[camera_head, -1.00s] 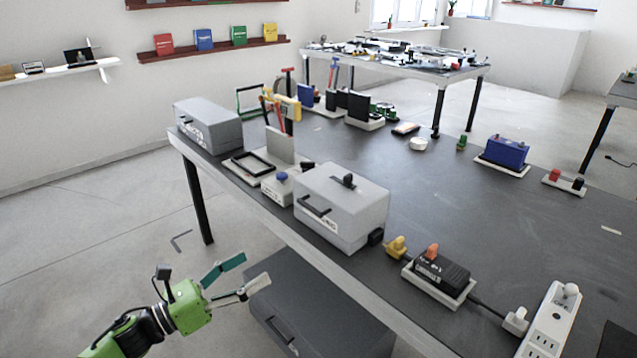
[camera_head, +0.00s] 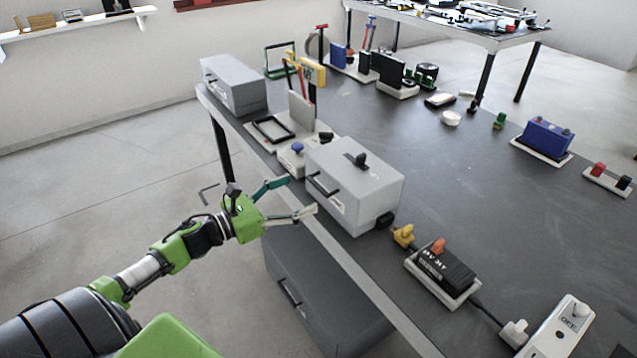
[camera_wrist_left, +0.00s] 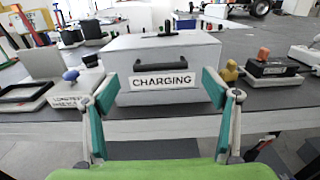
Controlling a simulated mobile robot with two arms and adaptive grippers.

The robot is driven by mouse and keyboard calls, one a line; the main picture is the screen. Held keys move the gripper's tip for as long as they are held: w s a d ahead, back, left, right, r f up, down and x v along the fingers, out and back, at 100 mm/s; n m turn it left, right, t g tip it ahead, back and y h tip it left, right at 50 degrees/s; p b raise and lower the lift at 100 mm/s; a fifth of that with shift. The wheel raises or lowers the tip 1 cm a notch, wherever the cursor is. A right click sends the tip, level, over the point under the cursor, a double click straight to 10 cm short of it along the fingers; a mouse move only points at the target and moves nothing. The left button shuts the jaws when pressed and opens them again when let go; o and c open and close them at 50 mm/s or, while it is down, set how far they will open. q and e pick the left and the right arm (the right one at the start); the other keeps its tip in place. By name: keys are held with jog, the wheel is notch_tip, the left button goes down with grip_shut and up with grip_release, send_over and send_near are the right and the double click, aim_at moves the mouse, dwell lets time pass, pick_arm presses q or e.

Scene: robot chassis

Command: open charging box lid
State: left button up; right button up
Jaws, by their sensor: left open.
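The charging box (camera_head: 352,185) is a light grey box at the near edge of the dark table. Its lid (camera_head: 375,165) is shut, with a dark knob on top and a black handle (camera_head: 322,184) on the front. In the left wrist view the box (camera_wrist_left: 127,61) faces me, with a "CHARGING" label below the handle (camera_wrist_left: 160,68). My left gripper (camera_head: 298,198) is open and empty, just in front of the box at the table edge. In the left wrist view its fingers (camera_wrist_left: 160,93) stand apart on either side of the box front, not touching the handle. My right gripper is not in view.
A small device with a blue button (camera_head: 297,150) stands left of the box. A yellow plug (camera_head: 403,235) and a black charger (camera_head: 444,270) stand to its right. Another grey box (camera_head: 235,83) is at the far left corner. A dark cabinet (camera_head: 325,290) is below the table.

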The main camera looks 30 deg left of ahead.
aim_at(316, 185)
pick_arm(q)
jog(key=shift+p+x, duration=0.4)
jog(key=shift+x, duration=2.9)
